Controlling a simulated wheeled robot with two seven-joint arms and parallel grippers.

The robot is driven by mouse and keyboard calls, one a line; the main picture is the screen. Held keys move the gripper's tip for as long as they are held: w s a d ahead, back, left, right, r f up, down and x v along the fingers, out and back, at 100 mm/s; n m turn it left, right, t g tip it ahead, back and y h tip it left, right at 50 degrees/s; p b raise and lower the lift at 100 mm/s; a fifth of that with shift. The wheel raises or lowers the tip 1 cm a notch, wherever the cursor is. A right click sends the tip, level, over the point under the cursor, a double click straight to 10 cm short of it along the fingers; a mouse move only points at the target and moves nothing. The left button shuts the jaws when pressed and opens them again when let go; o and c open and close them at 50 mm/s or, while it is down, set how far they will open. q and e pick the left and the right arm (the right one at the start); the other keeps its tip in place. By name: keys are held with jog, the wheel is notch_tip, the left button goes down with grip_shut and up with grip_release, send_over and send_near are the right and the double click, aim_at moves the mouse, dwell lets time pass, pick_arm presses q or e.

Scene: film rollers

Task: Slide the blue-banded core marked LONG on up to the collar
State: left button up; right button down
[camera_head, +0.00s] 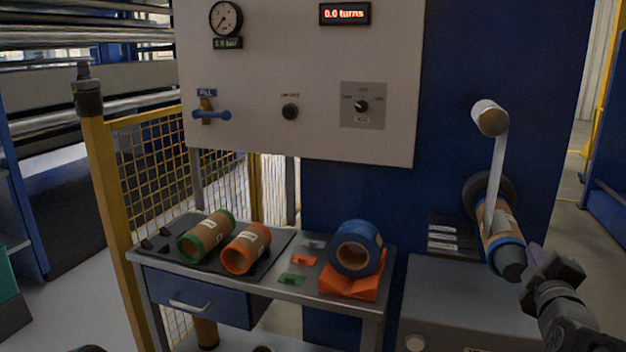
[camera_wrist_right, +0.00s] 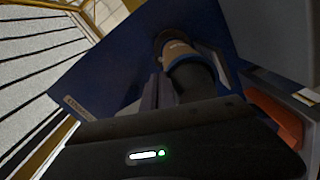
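The blue-banded core (camera_head: 492,222) is a brown tube around the shaft at the right, with a pale label and its blue band at the near end. The dark round collar (camera_head: 474,190) is at the core's far end; I cannot tell whether they touch. The dark shaft end (camera_head: 512,264) sticks out of the core toward me. My right gripper (camera_head: 535,268) is beside the shaft end. In the right wrist view its fingers (camera_wrist_right: 188,85) are apart, with the dark shaft end between or just beyond them, and the core (camera_wrist_right: 178,50) behind. My left gripper is out of view.
A green-banded core (camera_head: 207,236) and an orange-banded core (camera_head: 246,248) lie on a dark mat on the bench. A blue tape roll (camera_head: 357,248) sits in an orange cradle (camera_head: 350,286). A white strip (camera_head: 496,165) runs from an upper roller (camera_head: 490,118) down to the core.

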jog(key=b+v, duration=0.1)
jog(key=v, duration=0.6)
jog(key=shift+d+r, duration=0.2)
jog(key=shift+d, duration=0.05)
jog(key=shift+s, duration=0.1)
